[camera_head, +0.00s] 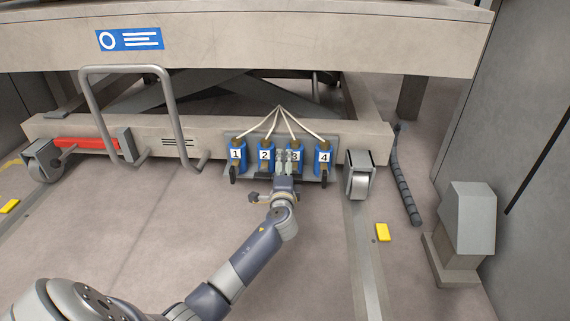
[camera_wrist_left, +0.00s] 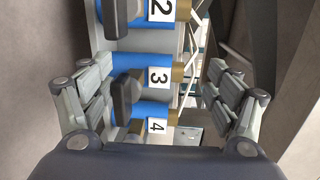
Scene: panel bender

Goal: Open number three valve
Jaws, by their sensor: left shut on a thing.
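The number three valve (camera_head: 298,150) is a blue block with a white "3" label, on a grey plate between valves 2 and 4. My left gripper (camera_head: 288,158) is in front of it and partly covers it. In the left wrist view, number three valve (camera_wrist_left: 157,80) and its dark lever (camera_wrist_left: 127,95) lie between the two fingers of my left gripper (camera_wrist_left: 158,88), which appear widely spaced on either side. The lever lies crosswise to the valve body. The gripper is shut on the valve; the exact contact is hard to see. My right gripper is not in view.
Valve 1 (camera_head: 238,155), valve 2 (camera_head: 265,155) and valve 4 (camera_head: 324,156) stand close beside. White hoses (camera_head: 279,118) rise above them. The floor in front is mostly clear.

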